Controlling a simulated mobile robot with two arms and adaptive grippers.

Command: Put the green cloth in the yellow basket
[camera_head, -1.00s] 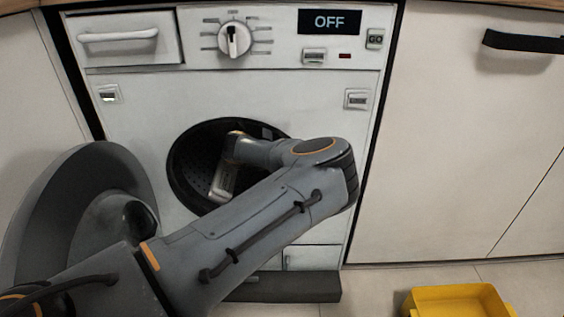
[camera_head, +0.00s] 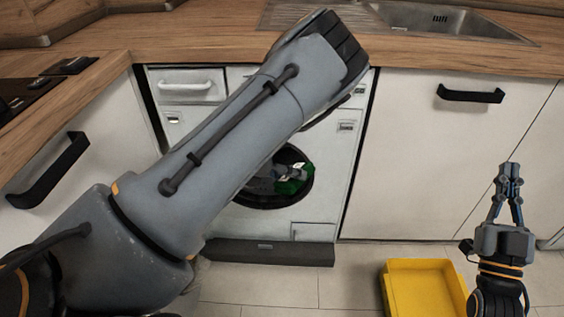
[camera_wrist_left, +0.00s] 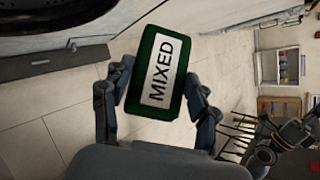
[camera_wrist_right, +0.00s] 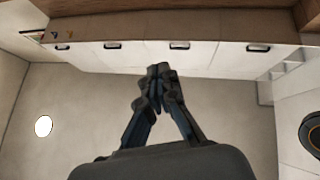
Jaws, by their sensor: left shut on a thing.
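The green cloth, a folded dark green piece with a white "MIXED" label, is held in my left gripper (camera_wrist_left: 157,88), with fingers on both sides of it. The cloth (camera_wrist_left: 142,102) fills the middle of the left wrist view. In the head view the cloth (camera_head: 293,182) shows against the washer's round opening; my left gripper is partly hidden behind my arm there. The yellow basket (camera_head: 394,297) stands on the floor at the lower right, partly cut off, and looks empty. My right gripper (camera_head: 508,170) is to the right of the basket; its fingertips (camera_wrist_right: 158,72) meet with nothing between.
The washer (camera_head: 335,165) stands under the wooden counter (camera_head: 225,45), which carries a sink (camera_head: 450,20). A white cupboard (camera_head: 425,165) is right of the washer. Tiled floor (camera_head: 345,275) lies clear between washer and basket.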

